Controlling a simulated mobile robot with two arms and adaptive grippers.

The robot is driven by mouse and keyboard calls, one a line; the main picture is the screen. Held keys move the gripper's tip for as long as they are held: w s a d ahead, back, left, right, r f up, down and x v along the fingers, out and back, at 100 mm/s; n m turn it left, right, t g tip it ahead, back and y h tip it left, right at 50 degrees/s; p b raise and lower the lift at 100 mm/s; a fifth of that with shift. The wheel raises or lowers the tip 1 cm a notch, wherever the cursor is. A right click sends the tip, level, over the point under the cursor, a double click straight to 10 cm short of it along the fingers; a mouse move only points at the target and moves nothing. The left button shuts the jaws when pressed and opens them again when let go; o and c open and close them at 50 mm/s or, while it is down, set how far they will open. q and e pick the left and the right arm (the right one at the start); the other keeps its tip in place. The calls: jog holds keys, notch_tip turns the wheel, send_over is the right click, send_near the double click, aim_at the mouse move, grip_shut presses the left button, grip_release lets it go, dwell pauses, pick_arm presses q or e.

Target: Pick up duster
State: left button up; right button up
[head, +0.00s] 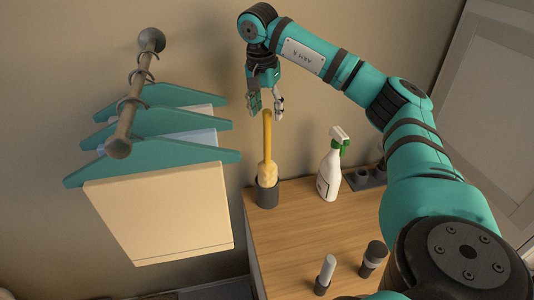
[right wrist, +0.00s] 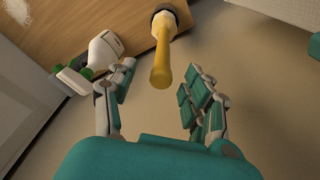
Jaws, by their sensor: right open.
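The duster has a yellow handle (head: 267,132) and a pale fluffy head, and stands upright, head down, in a dark cup (head: 267,194) at the left edge of the wooden surface. My right gripper (head: 266,104) is open just above the handle's top end. In the right wrist view, the duster's yellow handle (right wrist: 164,62) points toward the space between the open fingers (right wrist: 155,100), beyond their tips, and nothing is held. My left gripper is not in view.
A white spray bottle with green trigger (head: 331,170) stands right of the duster. Dark-based items (head: 373,258) stand at the front of the wooden surface (head: 300,230). Teal hangers with cloths (head: 160,205) hang from a wall rod at left.

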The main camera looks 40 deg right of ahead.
aim_at(267, 124)
jog(key=shift+s+f, duration=0.1)
jog(key=shift+s, duration=0.05)
jog(key=shift+a+f+p, duration=0.1)
jog(key=shift+f+p, duration=0.05)
jog(key=shift+p, duration=0.2)
jog(key=f, duration=0.1)
jog(key=f+p, duration=0.1)
jog(key=f, duration=0.1)
jog(key=d+f+p, duration=0.1)
jog(key=f, duration=0.1)
jog(key=shift+w, duration=0.4)
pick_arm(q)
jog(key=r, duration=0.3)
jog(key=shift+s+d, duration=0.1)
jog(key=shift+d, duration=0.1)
pick_arm(e)
jog(key=shift+s+a+r, duration=0.1)
jog(key=shift+a+r, duration=0.05)
jog(key=shift+c, duration=1)
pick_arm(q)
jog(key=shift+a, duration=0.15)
pick_arm(e)
grip_shut()
